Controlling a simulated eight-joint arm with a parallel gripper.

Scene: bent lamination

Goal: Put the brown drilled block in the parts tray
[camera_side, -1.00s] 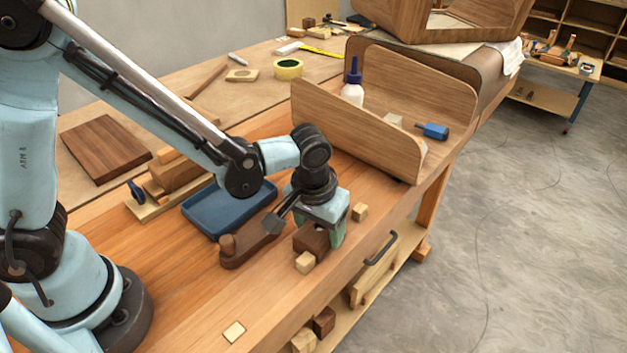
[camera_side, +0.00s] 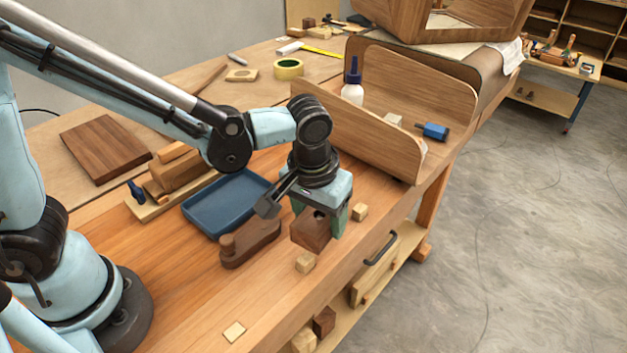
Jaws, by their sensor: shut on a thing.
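The brown drilled block (camera_side: 311,231) is dark brown with a hole in its top, and it is between the fingers of my gripper (camera_side: 318,222). My gripper is shut on it and holds it a little above the bench, near the front edge. The parts tray (camera_side: 202,222) is a shallow blue tray on the bench, to the left of my gripper. The part of the tray that shows is empty.
A dark wooden plane-like tool (camera_side: 247,246) lies between the block and the tray. Small pale blocks (camera_side: 306,263) and (camera_side: 360,212) lie close to my gripper. A curved wooden panel (camera_side: 360,130) stands behind. The bench's front left is mostly clear.

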